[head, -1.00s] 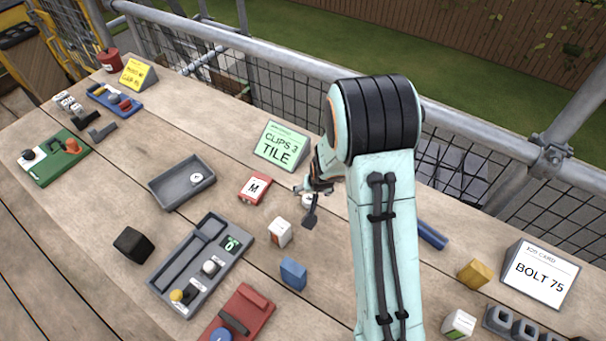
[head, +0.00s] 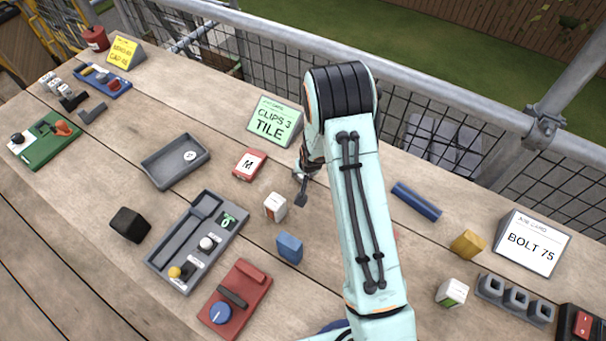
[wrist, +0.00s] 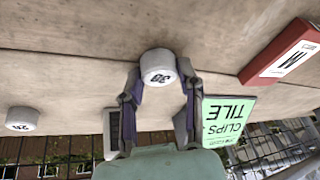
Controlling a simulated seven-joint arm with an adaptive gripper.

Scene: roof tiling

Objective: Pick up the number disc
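A white round number disc (wrist: 158,68) stands on the wooden table between my fingertips in the wrist view. Its dark number looks like 30, though it is small and turned. My gripper (wrist: 160,78) is open, one finger on each side of the disc. I cannot tell whether either finger touches it. A second white disc (wrist: 22,118), apparently marked 20, lies left in the wrist view.
A grey tray (head: 160,175) holds another white disc (head: 190,156). The railing (head: 420,95) runs along the back.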

